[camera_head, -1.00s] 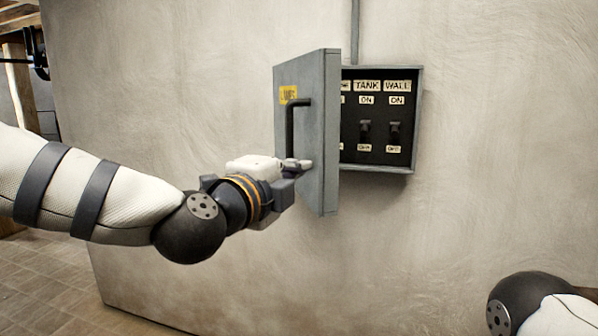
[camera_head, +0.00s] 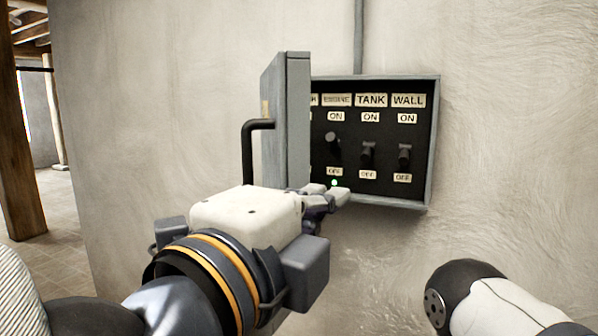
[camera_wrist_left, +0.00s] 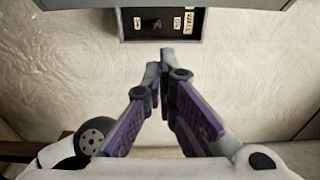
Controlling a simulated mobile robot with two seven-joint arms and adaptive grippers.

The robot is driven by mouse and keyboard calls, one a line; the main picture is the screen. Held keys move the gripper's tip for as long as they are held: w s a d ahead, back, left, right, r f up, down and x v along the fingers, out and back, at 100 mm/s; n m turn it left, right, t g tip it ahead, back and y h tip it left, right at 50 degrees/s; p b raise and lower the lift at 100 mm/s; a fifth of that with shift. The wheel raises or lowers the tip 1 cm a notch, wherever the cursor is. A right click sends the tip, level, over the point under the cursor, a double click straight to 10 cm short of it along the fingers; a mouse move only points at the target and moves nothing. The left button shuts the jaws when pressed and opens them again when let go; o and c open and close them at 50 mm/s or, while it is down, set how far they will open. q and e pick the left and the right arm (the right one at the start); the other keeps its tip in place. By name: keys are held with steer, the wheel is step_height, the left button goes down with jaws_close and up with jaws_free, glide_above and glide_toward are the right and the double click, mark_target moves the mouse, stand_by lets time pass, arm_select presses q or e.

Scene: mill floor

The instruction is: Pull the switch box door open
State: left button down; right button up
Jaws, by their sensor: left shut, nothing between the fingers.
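The grey switch box (camera_head: 433,150) is on the wall, its black panel showing labels such as ENGINE, TANK and WALL above several switches. Its door (camera_head: 298,120) stands open at the left, seen nearly edge-on, with a black bar handle (camera_head: 248,150) on its outer face. My left gripper (camera_head: 338,195) is shut and empty, its fingertips just below the lower edge of the door and box, apart from the handle. In the left wrist view the closed fingertips (camera_wrist_left: 160,58) point toward the box's lower edge (camera_wrist_left: 165,38). The right gripper is out of view.
A conduit (camera_head: 358,35) runs up the wall from the box. My right arm shows at the lower right. The plaster wall right of the box is bare. A wooden post (camera_head: 22,140) stands at the far left beyond the wall's end.

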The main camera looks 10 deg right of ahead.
arm_select(q)
steer(key=x, duration=1)
steer(key=a, duration=0.3)
steer(key=shift+s+a+f, duration=0.1)
steer(key=shift+s+a, duration=0.1)
steer(key=shift+a, duration=0.2)
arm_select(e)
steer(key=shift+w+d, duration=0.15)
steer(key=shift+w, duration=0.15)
